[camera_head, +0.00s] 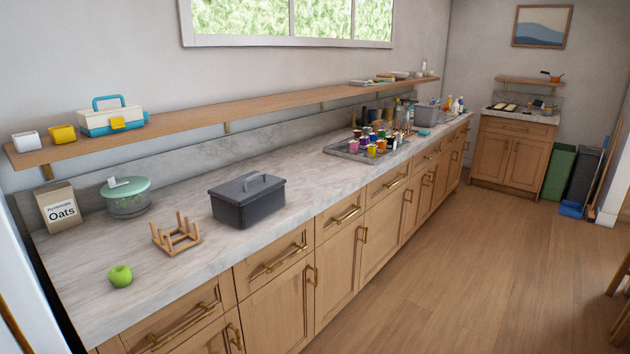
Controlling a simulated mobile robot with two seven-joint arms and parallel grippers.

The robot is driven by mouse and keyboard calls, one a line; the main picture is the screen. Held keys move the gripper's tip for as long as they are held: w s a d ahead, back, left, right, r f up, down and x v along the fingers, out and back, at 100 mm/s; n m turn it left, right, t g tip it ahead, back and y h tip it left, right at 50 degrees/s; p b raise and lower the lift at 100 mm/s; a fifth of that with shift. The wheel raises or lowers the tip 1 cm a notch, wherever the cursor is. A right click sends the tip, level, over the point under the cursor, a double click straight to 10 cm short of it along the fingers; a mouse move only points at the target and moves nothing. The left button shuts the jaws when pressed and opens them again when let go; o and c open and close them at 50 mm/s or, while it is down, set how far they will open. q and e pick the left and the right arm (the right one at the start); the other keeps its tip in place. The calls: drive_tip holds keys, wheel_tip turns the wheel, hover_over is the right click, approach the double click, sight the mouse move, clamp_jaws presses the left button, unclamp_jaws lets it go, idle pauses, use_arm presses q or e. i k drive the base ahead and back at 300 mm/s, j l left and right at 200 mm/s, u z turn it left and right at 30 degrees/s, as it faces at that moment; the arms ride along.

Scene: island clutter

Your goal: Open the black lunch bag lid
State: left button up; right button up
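A dark grey to black box (248,203) with a handled lid (247,186) stands on the marble counter, left of the picture's middle. It looks like the black lunch bag. Its lid lies flat on top and appears closed. Neither of my grippers shows in the head view.
On the counter (210,262), a wooden rack (176,236), a green apple (120,275), a lidded glass bowl (127,198) and an oats box (60,207) stand left of the box. A tray (343,150) of jars is farther right. A shelf (250,110) runs above. The floor (455,260) is clear.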

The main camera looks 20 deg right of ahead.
sight(240, 191)
drive_tip(key=z, duration=0.3)
drive_tip(key=i+l+u, duration=0.2)
drive_tip(key=u, duration=0.25)
drive_tip(key=i+l+u, duration=0.1)
drive_tip(key=u, duration=0.3)
drive_tip(key=i+l+u, duration=0.1)
drive_tip(key=l, duration=0.25)
drive_tip(key=i+l+u, duration=0.1)
drive_tip(key=l, duration=0.2)
drive_tip(key=i+l+u, duration=0.15)
drive_tip(key=l, duration=0.2)
drive_tip(key=i+l, duration=0.1)
drive_tip(key=l, duration=0.35)
drive_tip(key=i+l+u, duration=0.1)
drive_tip(key=l, duration=0.4)
